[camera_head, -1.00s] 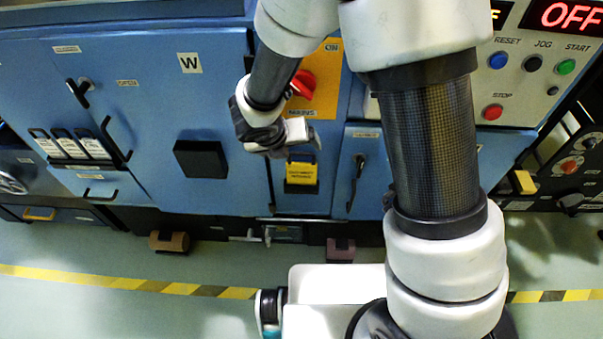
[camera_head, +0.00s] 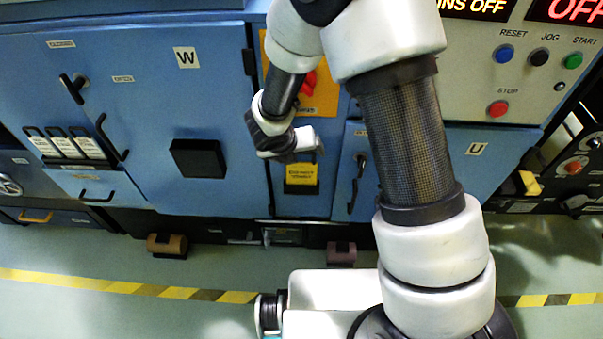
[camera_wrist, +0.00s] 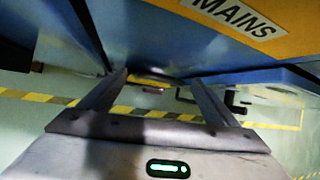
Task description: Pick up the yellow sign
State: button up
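The yellow sign (camera_head: 301,174) with dark lettering hangs on the blue cabinet front, below the red mains switch, in the head view. My gripper (camera_head: 314,152) is just above the sign there, with its fingers partly hidden by my wrist. In the wrist view my gripper (camera_wrist: 158,76) is open, its two fingers spread apart. A yellow edge, seemingly the sign (camera_wrist: 149,79), shows foreshortened between and beyond the fingertips. Nothing is held. Whether a finger touches the sign cannot be told.
The orange mains panel (camera_head: 323,98) lies behind my wrist, and its label fills the upper right of the wrist view. A black box (camera_head: 199,158) and black handles stick out from the blue cabinet. Yellow-black floor tape (camera_head: 120,287) crosses open floor in front.

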jog(key=c, duration=1.3)
